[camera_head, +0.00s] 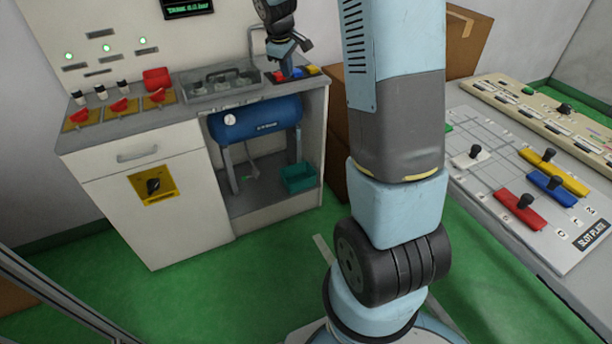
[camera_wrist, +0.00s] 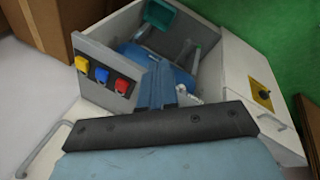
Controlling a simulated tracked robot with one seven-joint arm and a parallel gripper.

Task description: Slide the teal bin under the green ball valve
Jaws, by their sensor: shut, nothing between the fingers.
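The teal bin (camera_head: 298,178) sits on the floor of the open cabinet bay, at its right side. It also shows at the top of the wrist view (camera_wrist: 160,14). A small valve (camera_head: 251,173) with a hint of green hangs on a thin pipe below the blue tank (camera_head: 256,119). The bin stands to the right of the valve, not below it. My gripper (camera_head: 287,72) is shut and empty, high over the counter's right end, well above the bin. In the wrist view, its fingers (camera_wrist: 156,86) are together in front of the tank.
Red, blue and yellow pieces (camera_head: 291,74) lie on the counter close to my gripper. The tank and its grey legs (camera_head: 230,168) crowd the bay. A cardboard box (camera_head: 338,130) stands right of the cabinet. The slot plate table (camera_head: 490,195) is at the right. Green floor is clear in front.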

